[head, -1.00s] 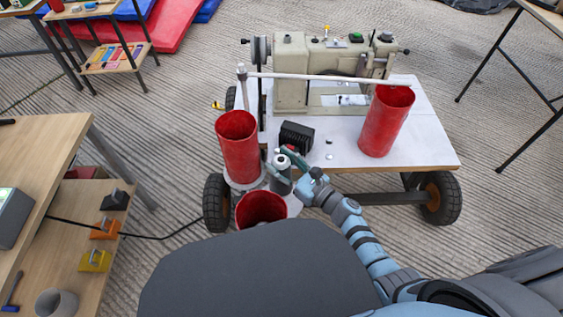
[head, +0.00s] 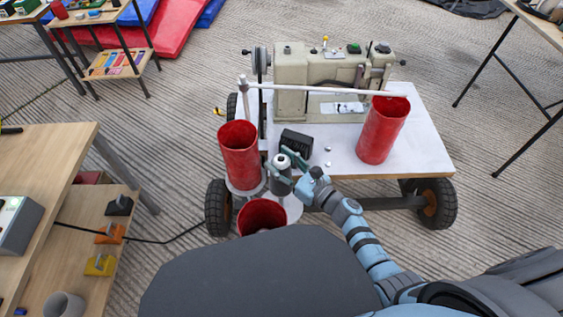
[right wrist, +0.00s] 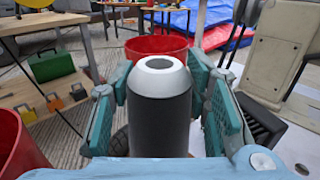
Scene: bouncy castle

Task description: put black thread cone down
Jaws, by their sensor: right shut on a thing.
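The black thread cone (head: 281,180) has a pale grey top and stands upright between the fingers of my right gripper (head: 286,168). In the right wrist view the cone (right wrist: 160,115) fills the space between the teal finger pads of the gripper (right wrist: 162,100), which is shut on it. In the head view the cone is over or on a round pale plate (head: 291,207) at the cart's front left corner; whether its base touches is unclear. My left gripper is not in view.
Red cylinders stand close by: one behind left (head: 240,155), one in front (head: 262,214), one on the right of the white cart top (head: 383,130). A sewing machine (head: 330,85) and a black box (head: 296,143) are on the cart. A wooden table (head: 50,160) is at left.

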